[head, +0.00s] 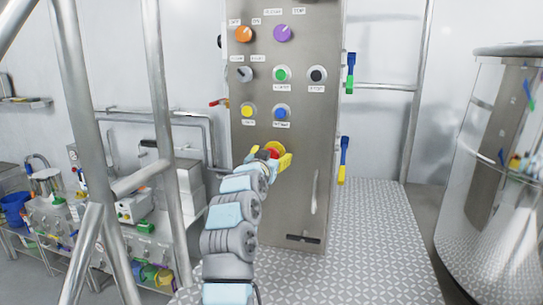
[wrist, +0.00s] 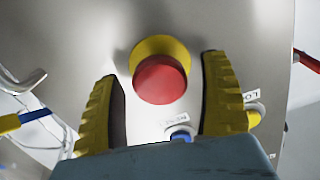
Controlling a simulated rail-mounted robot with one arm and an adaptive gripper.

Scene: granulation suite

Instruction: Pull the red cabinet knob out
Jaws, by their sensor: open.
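The red knob (wrist: 160,80) sits on a round yellow base on the steel cabinet (head: 293,200) front. In the wrist view it lies just beyond and between the fingertips, with visible gaps on both sides. My gripper (wrist: 163,85) has two yellow fingers spread apart and holds nothing. In the head view my gripper (head: 270,158) is at the cabinet front, below the blue button, and largely covers the red knob (head: 275,150). The yellow base (head: 275,146) shows above it.
Above the knob are a yellow button (head: 247,111), a blue button (head: 281,113), a green button (head: 281,74), a black button (head: 317,75), an orange knob (head: 243,34) and a purple knob (head: 283,33). Metal posts (head: 160,80) stand left; a steel vessel (head: 490,150) stands right.

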